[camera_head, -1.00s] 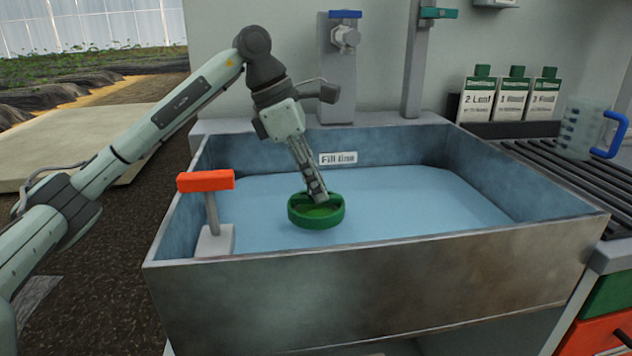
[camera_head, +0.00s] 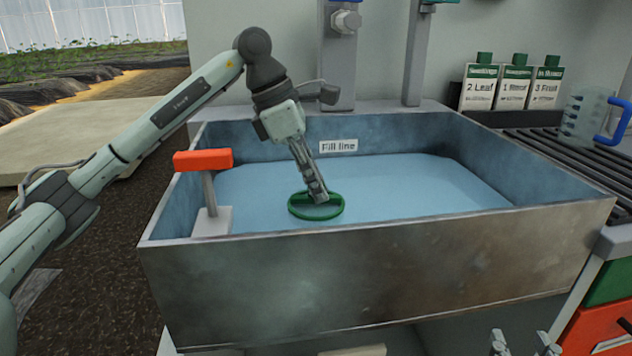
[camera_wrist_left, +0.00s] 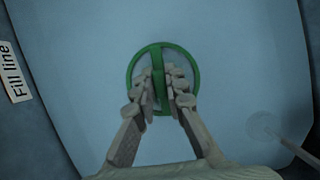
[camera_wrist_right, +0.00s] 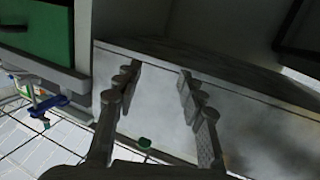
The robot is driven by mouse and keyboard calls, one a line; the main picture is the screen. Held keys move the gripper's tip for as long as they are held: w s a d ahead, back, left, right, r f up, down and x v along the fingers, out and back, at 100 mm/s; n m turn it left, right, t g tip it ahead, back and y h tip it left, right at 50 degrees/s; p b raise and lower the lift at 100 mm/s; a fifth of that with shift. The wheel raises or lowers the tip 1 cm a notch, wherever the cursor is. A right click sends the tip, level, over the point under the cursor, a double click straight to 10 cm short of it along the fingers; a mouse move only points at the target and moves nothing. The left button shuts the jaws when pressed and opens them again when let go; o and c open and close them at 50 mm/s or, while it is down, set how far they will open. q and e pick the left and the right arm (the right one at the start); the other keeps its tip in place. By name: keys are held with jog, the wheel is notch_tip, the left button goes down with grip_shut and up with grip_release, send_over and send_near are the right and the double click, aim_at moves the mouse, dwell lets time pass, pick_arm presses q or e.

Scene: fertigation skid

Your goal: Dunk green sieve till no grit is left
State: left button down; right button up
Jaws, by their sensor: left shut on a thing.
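The green sieve (camera_head: 293,208) is in the water of the metal basin (camera_head: 380,260), left of the middle. Only its rim and crossbar show at the surface; its lower body is hidden under water. My left gripper (camera_head: 319,199) points down into the ring and is shut on the crossbar. The left wrist view shows the round rim (camera_wrist_left: 162,43) with the fingers (camera_wrist_left: 160,88) on both sides of the bar. I cannot make out any grit. My right gripper (camera_wrist_right: 158,78) is open and empty, low in front of the basin.
An orange-topped handle (camera_head: 203,160) stands at the basin's left edge. A "Fill line" label (camera_head: 338,146) is on the back wall. Bottles (camera_head: 512,88) and a clear jug (camera_head: 583,118) with a blue handle stand at right. Open water lies right of the sieve.

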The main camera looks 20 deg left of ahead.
pick_arm(q)
jog(key=shift+f+b, duration=0.3)
jog(key=shift+f, duration=0.55)
pick_arm(e)
jog(key=shift+s+a+r+t+y, duration=0.15)
jog(key=shift+a+r+t+y, duration=0.25)
jog(key=shift+r, duration=0.5)
jog(key=shift+s+a+r+t+y, duration=0.1)
jog(key=shift+a+r+t+y, duration=0.3)
jog(key=shift+r, duration=0.5)
jog(key=shift+s+a+r+t+y, duration=0.2)
jog(key=shift+r+t, duration=0.3)
jog(key=shift+r, duration=0.4)
pick_arm(q)
jog(key=shift+r, duration=0.1)
pick_arm(e)
jog(key=shift+f, duration=0.1)
